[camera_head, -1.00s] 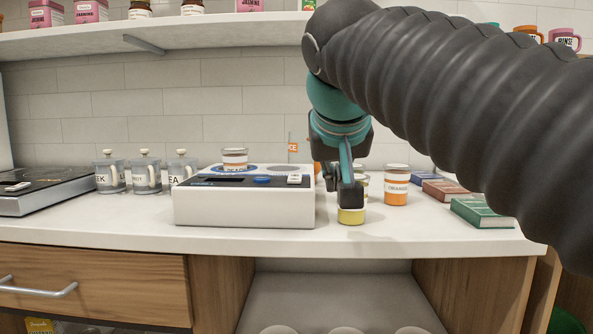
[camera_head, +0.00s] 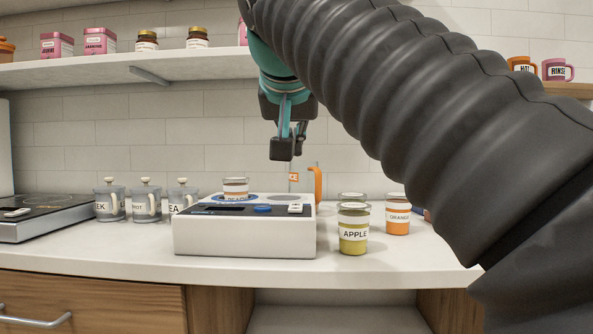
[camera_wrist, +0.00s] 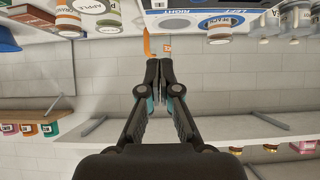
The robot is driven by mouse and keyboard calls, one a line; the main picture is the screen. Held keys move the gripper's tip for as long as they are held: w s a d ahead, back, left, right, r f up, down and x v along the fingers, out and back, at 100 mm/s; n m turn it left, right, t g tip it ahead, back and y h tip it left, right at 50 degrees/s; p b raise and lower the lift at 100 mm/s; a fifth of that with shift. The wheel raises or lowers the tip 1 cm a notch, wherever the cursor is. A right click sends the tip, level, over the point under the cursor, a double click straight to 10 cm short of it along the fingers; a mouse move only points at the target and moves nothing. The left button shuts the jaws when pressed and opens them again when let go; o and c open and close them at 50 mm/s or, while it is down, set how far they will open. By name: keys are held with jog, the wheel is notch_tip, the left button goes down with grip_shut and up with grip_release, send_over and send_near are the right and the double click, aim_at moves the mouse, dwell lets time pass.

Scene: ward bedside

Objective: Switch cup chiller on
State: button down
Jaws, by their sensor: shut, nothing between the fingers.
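The cup chiller (camera_head: 245,238) is a white box on the counter with a dark top panel, a dark display (camera_head: 218,208), a blue button (camera_head: 262,209) and a white switch (camera_head: 295,208). A peach-labelled cup (camera_head: 235,188) stands on its left round pad; the right pad (camera_head: 293,198) looks empty. In the wrist view, upside down, the pads read LEFT and RIGHT, and the chiller (camera_wrist: 185,5) is at the top edge. My gripper (camera_head: 287,150) is shut and empty, raised above the chiller's right side and touching nothing. I cannot tell the switch's position.
An apple cup (camera_head: 353,230), another cup behind it and an orange cup (camera_head: 398,215) stand right of the chiller. Several lidded grey mugs (camera_head: 145,202) stand left, beside a dark hot plate (camera_head: 40,210). A shelf (camera_head: 110,70) runs above.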

jog(key=b, duration=0.2)
send_over(296, 204)
jog(key=s, duration=0.3)
notch_tip(296, 204, down, 6)
jog(key=shift+w+r, duration=0.15)
jog(key=shift+r, duration=0.05)
jog(key=shift+w+f+b, duration=0.2)
jog(key=shift+f+b, duration=0.15)
jog(key=shift+f, duration=0.65)
jog(key=shift+w+f+b, duration=0.15)
jog(key=shift+f+b, duration=0.15)
jog(key=shift+f, duration=0.65)
jog(key=shift+w+r+p, duration=0.1)
jog(key=shift+r+p, duration=0.05)
jog(key=shift+p, duration=0.45)
jog(key=shift+f, duration=0.3)
jog(key=shift+w+r, duration=0.1)
jog(key=shift+w, duration=0.05)
jog(key=shift+w+r+p, duration=0.1)
jog(key=shift+w+p, duration=0.45)
jog(key=shift+w, duration=0.1)
